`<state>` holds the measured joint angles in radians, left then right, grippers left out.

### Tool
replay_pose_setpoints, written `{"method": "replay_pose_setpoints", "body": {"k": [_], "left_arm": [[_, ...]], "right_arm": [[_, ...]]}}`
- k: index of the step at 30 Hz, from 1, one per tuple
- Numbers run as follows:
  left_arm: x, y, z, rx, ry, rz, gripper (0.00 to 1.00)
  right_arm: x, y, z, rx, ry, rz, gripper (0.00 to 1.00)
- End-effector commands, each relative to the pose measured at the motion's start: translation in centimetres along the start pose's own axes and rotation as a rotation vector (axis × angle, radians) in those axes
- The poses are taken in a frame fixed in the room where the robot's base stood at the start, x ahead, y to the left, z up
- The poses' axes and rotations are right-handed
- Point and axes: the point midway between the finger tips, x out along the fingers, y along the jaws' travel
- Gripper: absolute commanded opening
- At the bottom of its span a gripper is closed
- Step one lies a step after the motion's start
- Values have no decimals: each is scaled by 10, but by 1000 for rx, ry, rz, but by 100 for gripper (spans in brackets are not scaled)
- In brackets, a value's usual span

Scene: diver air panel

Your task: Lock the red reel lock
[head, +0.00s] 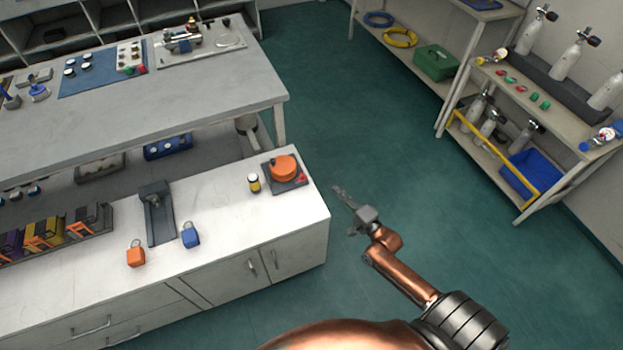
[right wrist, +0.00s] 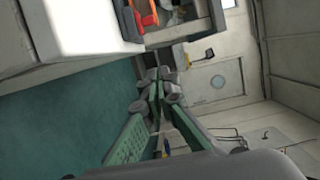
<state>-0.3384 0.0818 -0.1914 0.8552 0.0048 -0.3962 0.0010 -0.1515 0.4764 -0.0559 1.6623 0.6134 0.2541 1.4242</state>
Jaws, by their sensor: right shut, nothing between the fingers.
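An orange reel (head: 284,167) sits on a dark square base (head: 273,184) at the right end of the white cabinet top. A small red part (head: 301,178), likely the reel lock, shows at the base's right corner; its setting is too small to tell. My right gripper (head: 338,189) is shut and empty, just right of the cabinet's end, over the green floor, apart from the reel. In the right wrist view its fingers (right wrist: 157,80) are together, and orange and red parts (right wrist: 145,14) show at the top. My left gripper is not in view.
A yellow-and-black small bottle (head: 254,183) stands left of the reel. A blue padlock (head: 190,236), an orange padlock (head: 136,254) and a dark grey stand (head: 158,222) are further left on the white cabinet (head: 230,236). Open floor (head: 380,130) lies to the right, before a cylinder rack.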

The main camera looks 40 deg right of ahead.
Motion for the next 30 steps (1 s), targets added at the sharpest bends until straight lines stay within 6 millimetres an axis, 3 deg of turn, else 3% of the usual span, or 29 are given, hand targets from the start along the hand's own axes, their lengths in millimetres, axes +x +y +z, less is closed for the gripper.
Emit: {"method": "replay_pose_setpoints", "body": {"k": [8,22,30], "left_arm": [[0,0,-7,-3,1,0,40],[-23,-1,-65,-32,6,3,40],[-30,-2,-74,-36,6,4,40]], "right_arm": [[13,2,0,-2,0,1,0],[103,4,0,-2,0,2,0],[108,2,34,-1,1,2,0]]}}
